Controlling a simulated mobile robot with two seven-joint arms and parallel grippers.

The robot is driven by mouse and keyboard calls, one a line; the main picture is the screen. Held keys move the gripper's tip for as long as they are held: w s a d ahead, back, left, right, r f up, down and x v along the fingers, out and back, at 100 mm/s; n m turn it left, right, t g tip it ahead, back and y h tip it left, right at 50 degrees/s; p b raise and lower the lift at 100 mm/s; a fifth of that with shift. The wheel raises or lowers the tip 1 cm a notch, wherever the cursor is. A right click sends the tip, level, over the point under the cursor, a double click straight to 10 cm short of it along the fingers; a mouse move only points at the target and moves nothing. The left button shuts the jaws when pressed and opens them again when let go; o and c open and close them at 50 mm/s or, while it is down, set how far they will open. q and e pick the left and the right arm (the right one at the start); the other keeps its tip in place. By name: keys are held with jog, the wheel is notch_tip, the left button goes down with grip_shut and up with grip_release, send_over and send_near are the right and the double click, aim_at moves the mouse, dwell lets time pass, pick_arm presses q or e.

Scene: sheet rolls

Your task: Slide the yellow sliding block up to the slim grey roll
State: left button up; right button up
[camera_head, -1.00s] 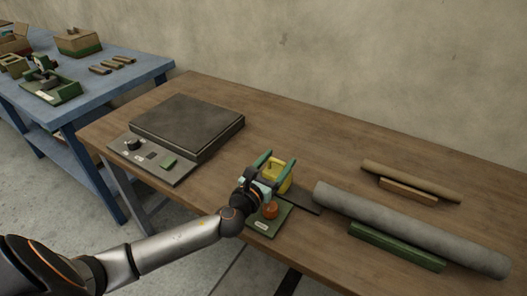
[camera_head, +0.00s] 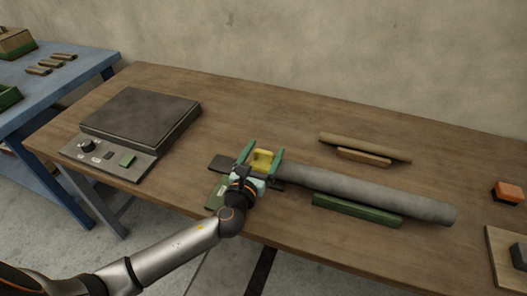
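The yellow sliding block (camera_head: 263,160) is on a dark rail (camera_head: 222,163) near the middle of the table. My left gripper (camera_head: 262,157) has one green finger on each side of it and appears shut on it. The grey roll (camera_head: 370,190) lies lengthwise to the right, on the table behind a green bar. Its left end is close beside the gripper's right finger; whether block and roll touch is hidden. My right gripper is not in view.
A green base plate (camera_head: 214,194) lies partly under my gripper. A dark scale-like device (camera_head: 140,118) stands left. An orange block (camera_head: 508,192) is far right.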

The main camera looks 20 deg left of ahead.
pick_arm(q)
jog(key=shift+s, duration=0.1)
jog(key=shift+s, duration=0.3)
jog(key=s, duration=1.1)
jog(key=shift+s, duration=0.4)
